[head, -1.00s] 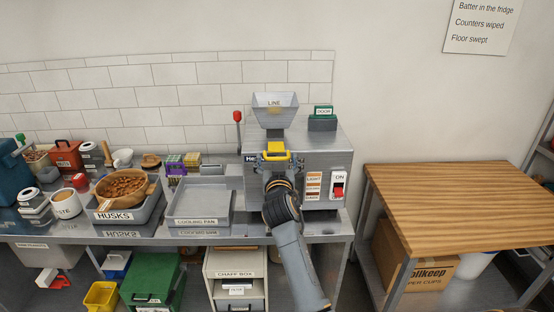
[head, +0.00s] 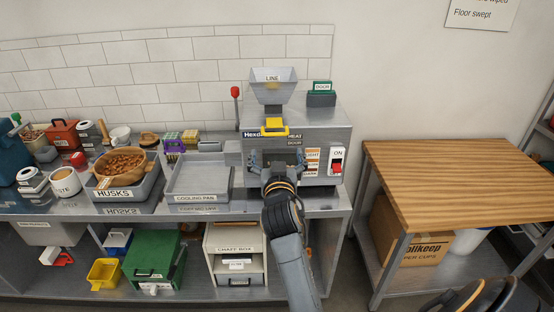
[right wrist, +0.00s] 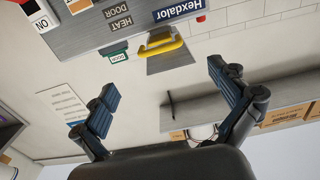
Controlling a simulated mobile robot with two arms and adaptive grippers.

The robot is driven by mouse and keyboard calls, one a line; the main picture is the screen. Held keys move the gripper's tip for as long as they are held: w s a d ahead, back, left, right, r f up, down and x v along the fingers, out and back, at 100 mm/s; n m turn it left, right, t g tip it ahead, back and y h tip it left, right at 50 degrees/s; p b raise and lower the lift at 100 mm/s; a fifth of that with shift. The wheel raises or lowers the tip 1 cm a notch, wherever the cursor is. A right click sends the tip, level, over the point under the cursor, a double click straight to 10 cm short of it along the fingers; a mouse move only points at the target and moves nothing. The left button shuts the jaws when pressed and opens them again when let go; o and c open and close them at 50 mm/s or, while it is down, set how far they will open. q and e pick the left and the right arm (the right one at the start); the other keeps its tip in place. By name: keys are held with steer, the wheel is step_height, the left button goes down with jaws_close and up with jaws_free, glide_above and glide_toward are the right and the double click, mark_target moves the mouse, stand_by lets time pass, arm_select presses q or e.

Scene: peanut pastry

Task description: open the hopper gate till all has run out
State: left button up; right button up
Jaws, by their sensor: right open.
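The grey hopper (head: 273,88), marked LINE, stands on top of the steel machine (head: 322,135). A little yellow shows inside it; I cannot tell how much it holds. The yellow gate handle (head: 274,126) sits on the machine's front below the hopper. In the right wrist view, where the scene is upside down, the yellow handle (right wrist: 162,46) lies ahead between the fingers, apart from them. My right gripper (head: 275,160) is open and empty, in front of the machine and below the handle; it also shows in the wrist view (right wrist: 163,82). My left gripper is not in view.
An empty cooling pan (head: 199,199) stands left of the machine, beside the husks tray (head: 110,194) with its bowl (head: 146,168). A red-knobbed lever (head: 235,92) stands at the machine's left. A bare wooden table (head: 450,190) stands to the right.

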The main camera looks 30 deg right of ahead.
steer(key=shift+v, duration=1.15)
steer(key=w+a+f+n+g+y, duration=0.1)
steer(key=a+f+n+y, duration=0.2)
steer(key=f, duration=0.9)
steer(key=w+a+f+n+g+y, duration=0.15)
steer(key=a+f, duration=0.35)
steer(key=f, duration=0.7)
steer(key=s+a+f+n+g+y+b, duration=0.15)
steer(key=s+f, duration=0.25)
steer(key=f, duration=0.4)
steer(key=s+a+f+g+y, duration=0.1)
steer(key=s+a+f, duration=0.1)
steer(key=s+f, duration=0.35)
steer(key=s+a+f+n+g+y, duration=0.1)
steer(key=s+a+f, duration=0.1)
steer(key=f, duration=0.7)
steer(key=s+a+f+n+g+y, duration=0.1)
steer(key=s+f+g, duration=0.4)
steer(key=s+f, duration=1.25)
steer(key=s+d+f+g, duration=0.1)
steer(key=s+f, duration=0.1)
steer(key=s, duration=0.9)
steer(key=s+d+f+g+b, duration=0.1)
steer(key=s+f+g, duration=0.1)
steer(key=s, duration=0.9)
steer(key=shift+s+d+f+n, duration=0.15)
steer(key=shift+d+f+n, duration=0.2)
steer(key=shift+f, duration=0.4)
